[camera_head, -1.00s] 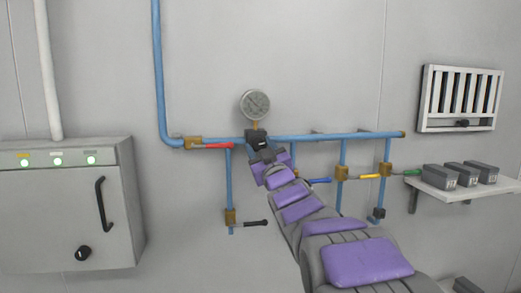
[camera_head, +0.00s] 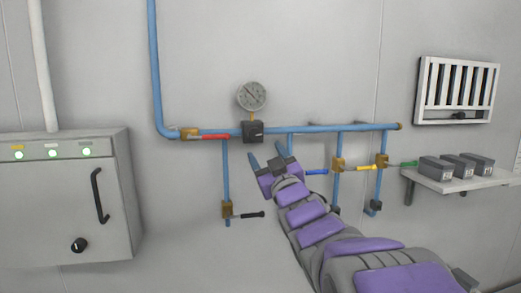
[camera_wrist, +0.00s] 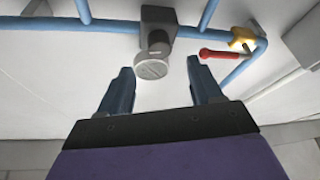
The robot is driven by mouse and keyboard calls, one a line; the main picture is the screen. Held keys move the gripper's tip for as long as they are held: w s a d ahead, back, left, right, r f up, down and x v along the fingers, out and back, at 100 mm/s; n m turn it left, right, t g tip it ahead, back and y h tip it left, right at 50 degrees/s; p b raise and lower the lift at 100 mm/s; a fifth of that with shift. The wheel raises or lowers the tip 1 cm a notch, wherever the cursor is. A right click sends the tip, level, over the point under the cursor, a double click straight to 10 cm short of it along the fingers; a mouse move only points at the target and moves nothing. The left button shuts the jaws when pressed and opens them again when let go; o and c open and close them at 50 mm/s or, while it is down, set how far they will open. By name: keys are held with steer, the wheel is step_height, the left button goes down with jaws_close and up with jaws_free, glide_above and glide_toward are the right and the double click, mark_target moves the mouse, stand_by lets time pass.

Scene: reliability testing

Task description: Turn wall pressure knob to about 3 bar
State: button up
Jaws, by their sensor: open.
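The wall pressure knob is a dark block-shaped fitting (camera_head: 252,131) on the blue pipe. A round gauge (camera_head: 251,96) with a pale face stands on a brass stem above it; its reading is too small to tell. My gripper (camera_head: 269,156) is open and empty, just below and right of the knob in the head view. In the wrist view, the wall appears upside down. The dark knob (camera_wrist: 158,40) and a round grey disc, seemingly the gauge (camera_wrist: 152,70), lie ahead between the spread fingers (camera_wrist: 161,92). Neither finger appears to touch the knob.
A red lever (camera_head: 215,137) is left of the knob; a black lever (camera_head: 248,214) sits lower. Blue (camera_head: 316,172) and yellow (camera_head: 360,168) levers are right of my gripper. A grey cabinet (camera_head: 50,200) stands left; a shelf (camera_head: 445,184) with boxes is right.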

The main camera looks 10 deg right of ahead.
steer(key=v, duration=0.9)
steer(key=shift+s+b, duration=0.3)
steer(key=shift+b, duration=0.15)
steer(key=shift+f, duration=0.25)
steer(key=s+d+f+m+g+h+b, duration=0.1)
steer(key=s+f+m+g+h+b, duration=0.2)
steer(key=f, duration=0.7)
steer(key=s+d+f+g+b, duration=0.15)
steer(key=f+g, duration=0.25)
steer(key=f, duration=0.6)
steer(key=s+d+f+m+g+h+b, duration=0.1)
steer(key=s+f+m+g+h+b, duration=0.2)
steer(key=f, duration=0.7)
steer(key=s+a+f+g+y+b, duration=0.1)
steer(key=s+f+g, duration=0.3)
steer(key=s, duration=0.5)
steer(key=s+a+f+g+b, duration=0.3)
steer(key=s+f+g, duration=0.2)
steer(key=s+f, duration=0.3)
steer(key=s+a+f+g+y+b, duration=0.1)
steer(key=s+f, duration=0.5)
steer(key=s, duration=0.6)
steer(key=a+g+b, duration=0.1)
steer(key=g+b, duration=0.1)
steer(key=g, duration=0.1)
steer(key=shift+g+y, duration=0.3)
steer(key=shift+g, duration=0.1)
steer(key=shift+a, duration=0.1)
